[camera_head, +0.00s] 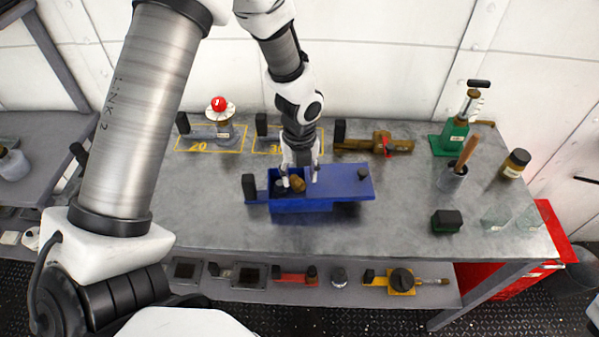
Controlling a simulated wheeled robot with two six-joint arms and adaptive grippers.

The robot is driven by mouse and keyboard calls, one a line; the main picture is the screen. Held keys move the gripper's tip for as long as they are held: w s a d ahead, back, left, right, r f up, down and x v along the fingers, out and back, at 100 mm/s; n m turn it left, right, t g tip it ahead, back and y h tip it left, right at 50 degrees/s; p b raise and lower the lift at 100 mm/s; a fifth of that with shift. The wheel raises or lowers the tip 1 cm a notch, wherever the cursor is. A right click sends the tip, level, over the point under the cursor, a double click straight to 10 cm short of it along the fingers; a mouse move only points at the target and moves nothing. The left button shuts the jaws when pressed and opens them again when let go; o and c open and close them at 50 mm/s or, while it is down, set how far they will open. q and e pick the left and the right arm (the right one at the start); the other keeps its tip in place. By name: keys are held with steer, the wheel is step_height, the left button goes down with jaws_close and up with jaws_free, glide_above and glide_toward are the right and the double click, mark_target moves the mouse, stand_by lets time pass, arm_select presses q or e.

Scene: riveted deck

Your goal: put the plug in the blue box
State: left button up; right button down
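The blue box (302,206) stands on the grey bench near its middle. Its blue lid (345,181) lies to the right, leaving the left part of the box open. A small brown-gold piece, which looks like the plug (298,184), is at the open part, apparently inside the box. My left gripper (301,177) points down over this opening, with its fingers spread on either side of the piece and a gap visible. The depth of the piece in the box is hard to tell. My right gripper is out of view.
Behind the box are a red-knobbed valve (221,112) on a yellow-marked area and a brass valve (380,144). At right are a green pump (455,133), a cup with a wooden handle (452,178), a jar (515,164) and a dark green block (447,221). The front bench is clear.

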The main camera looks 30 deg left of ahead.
arm_select(q)
steer(key=shift+r, duration=0.1)
step_height(320, 180, up, 12)
stand_by(0.5)
stand_by(0.4)
